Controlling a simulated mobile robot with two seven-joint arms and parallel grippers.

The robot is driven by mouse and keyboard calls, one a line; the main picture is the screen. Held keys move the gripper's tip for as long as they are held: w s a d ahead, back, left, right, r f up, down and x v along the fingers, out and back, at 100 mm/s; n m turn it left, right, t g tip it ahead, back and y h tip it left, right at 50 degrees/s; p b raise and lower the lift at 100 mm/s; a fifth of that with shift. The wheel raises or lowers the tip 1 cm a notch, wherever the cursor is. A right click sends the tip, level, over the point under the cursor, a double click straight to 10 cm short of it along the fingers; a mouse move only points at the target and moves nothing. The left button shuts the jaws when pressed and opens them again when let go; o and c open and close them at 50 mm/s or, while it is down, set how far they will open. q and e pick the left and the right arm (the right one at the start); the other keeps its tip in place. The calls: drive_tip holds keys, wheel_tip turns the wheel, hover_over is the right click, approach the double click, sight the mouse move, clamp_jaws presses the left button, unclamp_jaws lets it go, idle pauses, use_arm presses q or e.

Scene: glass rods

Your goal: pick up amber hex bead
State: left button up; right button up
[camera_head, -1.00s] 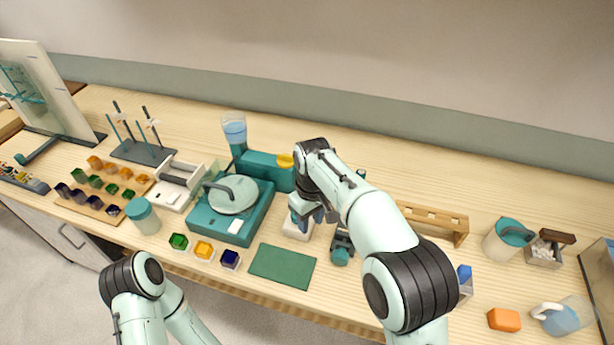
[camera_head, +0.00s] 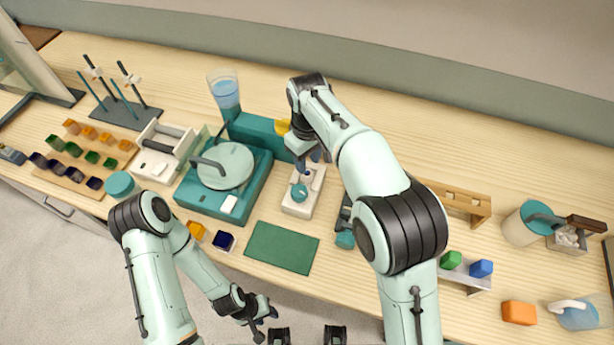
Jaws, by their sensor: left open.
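The amber hex bead (camera_head: 195,231) sits near the table's front edge, beside a dark blue bead (camera_head: 224,241). My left forearm passes close in front of the amber bead and hides part of its surroundings. My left gripper (camera_head: 266,325) is open and empty, below and right of the bead in the picture, in front of the table edge. My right gripper (camera_head: 312,160) points down just behind a white device with a teal knob (camera_head: 299,192). Its fingers are too small to judge.
A teal turntable unit (camera_head: 208,206) stands behind the beads, and a green mat (camera_head: 281,248) lies to their right. A wooden board (camera_head: 84,170) with several coloured pieces is at left. An orange block (camera_head: 519,312) lies at front right.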

sight(308, 171)
wheel_tip(308, 171, down, 6)
drive_tip(key=shift+w+r+b, duration=0.1)
drive_tip(key=shift+r+b, duration=0.05)
drive_tip(key=shift+b, duration=0.2)
clamp_jaws()
